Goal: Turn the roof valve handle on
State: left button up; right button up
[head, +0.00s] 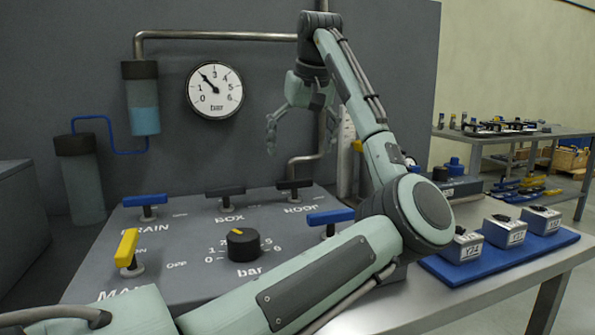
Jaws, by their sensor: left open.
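The roof valve handle (294,185) is a black lever on a short stem at the back right of the grey sloped panel (190,270), behind the label ROOF. It lies crosswise, left to right in the picture. My left gripper (298,143) hangs fingers-down in front of the back wall, above the roof handle in the picture and apart from it. It is open, with nothing between its fingers. My left arm reaches across the front of the panel and hides part of its right side. My right gripper is not in view.
The panel also bears a black box handle (226,191), blue handles (145,200) (330,216), a yellow handle (127,248) and a bar knob (243,244). A round gauge (215,90) and pipe (215,36) are behind. Labelled boxes stand on a blue mat (455,275) at right.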

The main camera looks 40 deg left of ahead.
aim_at(295, 181)
pick_arm(q)
jog(key=x, duration=0.7)
jog(key=shift+f, duration=0.25)
jog(key=c, duration=1.2)
jog(key=shift+o, duration=0.2)
